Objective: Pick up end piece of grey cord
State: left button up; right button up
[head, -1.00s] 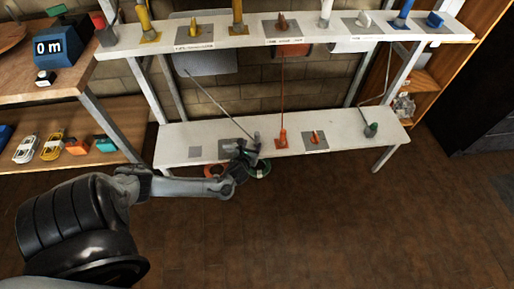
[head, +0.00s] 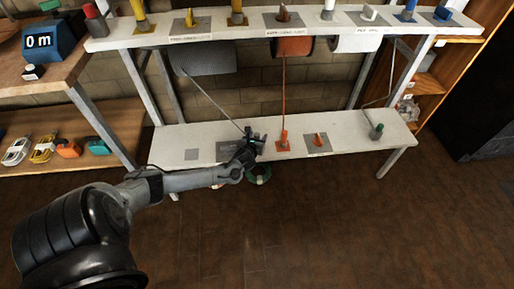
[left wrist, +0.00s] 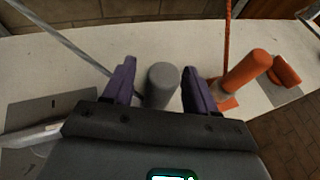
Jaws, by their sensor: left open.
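The grey cord (head: 210,98) runs slanting down from the grey roll (head: 204,60) to the lower shelf; it also crosses the upper left of the left wrist view (left wrist: 62,38). Its end piece, a grey cylinder (left wrist: 162,86), stands between the two purple fingers of my left gripper (left wrist: 159,68). The fingers are open with a gap visible on each side of it. In the head view my left gripper (head: 257,142) is over the lower shelf and hides most of the end piece. My right gripper is not in view.
An orange end piece (left wrist: 248,70) with its orange cord (left wrist: 227,35) stands close to the right of the gripper. A small orange piece (head: 318,140) and a green one (head: 376,130) stand further right on the lower shelf (head: 350,132).

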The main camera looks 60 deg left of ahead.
pick_arm(q)
jog(key=shift+w+a+f, duration=0.25)
jog(key=shift+w+a, duration=0.1)
jog(key=shift+w, duration=0.1)
jog(key=c, duration=1)
grip_shut()
jog(key=shift+r, duration=0.2)
